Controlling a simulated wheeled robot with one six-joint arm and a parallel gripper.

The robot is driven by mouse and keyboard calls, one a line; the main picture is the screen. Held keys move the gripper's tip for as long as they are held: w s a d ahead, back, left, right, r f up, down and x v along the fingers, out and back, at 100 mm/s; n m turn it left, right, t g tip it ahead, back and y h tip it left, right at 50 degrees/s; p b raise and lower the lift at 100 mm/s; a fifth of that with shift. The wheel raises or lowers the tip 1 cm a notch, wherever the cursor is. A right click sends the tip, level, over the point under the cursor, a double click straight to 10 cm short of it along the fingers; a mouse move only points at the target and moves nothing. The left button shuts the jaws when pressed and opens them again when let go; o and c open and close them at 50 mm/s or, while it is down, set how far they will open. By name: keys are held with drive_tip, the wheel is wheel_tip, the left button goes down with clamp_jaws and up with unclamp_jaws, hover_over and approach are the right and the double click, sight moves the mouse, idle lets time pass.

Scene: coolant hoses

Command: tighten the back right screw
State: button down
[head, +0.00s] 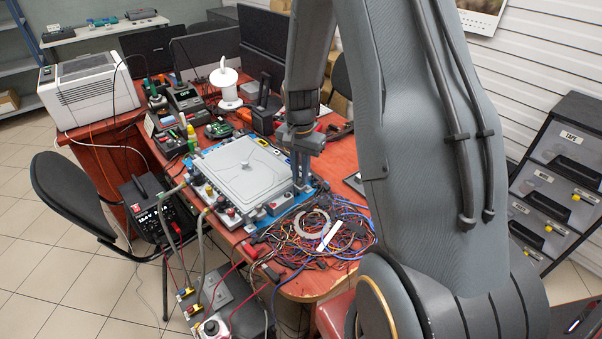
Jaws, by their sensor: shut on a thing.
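A grey lidded housing (243,170) lies on a blue base (293,205) on the red table. My gripper (301,176) points down at the housing's right corner, by the edge of the blue base. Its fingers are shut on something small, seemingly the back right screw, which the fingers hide. I cannot see how far the screw is turned in. Hoses (203,240) run from the housing's front left side down past the table edge.
A tangle of wires (318,236) lies right of the housing. A white spool stand (226,82) and several electronic tools stand behind it. A black power supply (157,215) is left of the table, near a black chair (75,195). A drawer cabinet (560,175) stands at right.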

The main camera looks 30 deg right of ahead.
sight(300, 178)
drive_tip(key=shift+w+m, duration=0.1)
drive_tip(key=shift+m, duration=0.4)
drive_tip(key=c, duration=1.7)
unclamp_jaws()
drive_tip(key=shift+r, duration=0.1)
drive_tip(key=shift+r+b, duration=0.8)
drive_tip(key=shift+r, duration=3.05)
drive_tip(key=s+a+r+n, duration=0.1)
drive_tip(key=s+a+n, duration=0.2)
drive_tip(key=s, duration=0.3)
drive_tip(key=s+a+r+n, duration=0.1)
drive_tip(key=s+a+n, duration=0.3)
drive_tip(key=s+n, duration=0.1)
drive_tip(key=s+a+r+n+t, duration=0.1)
drive_tip(key=s+a+n, duration=0.2)
drive_tip(key=s, duration=0.4)
drive_tip(key=shift+a+n, duration=0.4)
drive_tip(key=shift+a, duration=0.15)
